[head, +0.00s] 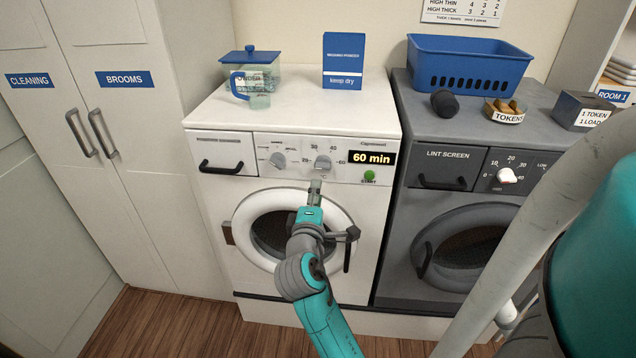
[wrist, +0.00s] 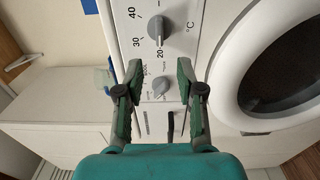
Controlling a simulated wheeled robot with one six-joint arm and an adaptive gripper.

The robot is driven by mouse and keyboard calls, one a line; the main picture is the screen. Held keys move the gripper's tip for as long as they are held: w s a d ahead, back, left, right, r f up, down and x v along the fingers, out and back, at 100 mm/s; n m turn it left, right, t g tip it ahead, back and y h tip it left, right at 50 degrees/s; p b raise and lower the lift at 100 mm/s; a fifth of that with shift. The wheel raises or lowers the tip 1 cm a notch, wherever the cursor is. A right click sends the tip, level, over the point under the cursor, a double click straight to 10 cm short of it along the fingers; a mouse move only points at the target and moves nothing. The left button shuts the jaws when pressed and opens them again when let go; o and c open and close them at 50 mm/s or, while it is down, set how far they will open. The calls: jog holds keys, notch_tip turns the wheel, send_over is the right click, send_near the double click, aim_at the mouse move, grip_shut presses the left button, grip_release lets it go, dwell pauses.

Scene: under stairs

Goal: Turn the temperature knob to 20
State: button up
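The temperature knob (head: 323,162) is grey and sits on the white washing machine's panel, in a dial marked 20, 30, 40 and 60. In the wrist view the knob (wrist: 160,27) is near the top, beside the °C sign. Its ridge runs roughly in line with the 20 mark (wrist: 160,53); I cannot tell which end is the pointer. My gripper (head: 315,187) is just below the knob in the head view. In the wrist view my gripper (wrist: 160,72) is open and empty, its fingers apart from the temperature knob.
A second, program knob (head: 278,160) is left of the temperature knob; it shows between my fingers in the wrist view (wrist: 160,89). A "60 min" display (head: 372,158) and green start button (head: 369,175) are to the right. The grey dryer (head: 440,225) stands beside the washer.

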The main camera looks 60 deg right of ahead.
jog(key=shift+v, duration=1.1)
jog(key=shift+f, duration=0.1)
jog(key=s+a+f+n+t+y, duration=0.1)
jog(key=s+a+f+t+y, duration=0.15)
jog(key=a+f, duration=0.35)
jog(key=s+a+f+t+y, duration=0.1)
jog(key=a+f+t+y, duration=0.1)
jog(key=a+f+y, duration=0.35)
jog(key=s+a+f+n+t+y, duration=0.15)
jog(key=a+f, duration=0.25)
jog(key=a, duration=0.4)
jog(key=s+a+m+t+y, duration=0.1)
jog(key=s+a+m+y, duration=0.2)
jog(key=s+a, duration=0.3)
jog(key=s+a+r+m+y, duration=0.1)
jog(key=s+a+m+y, duration=0.3)
jog(key=s, duration=1.1)
jog(key=shift+a+r+t, duration=0.25)
jog(key=shift+a+t, duration=0.15)
jog(key=shift+a, duration=1.1)
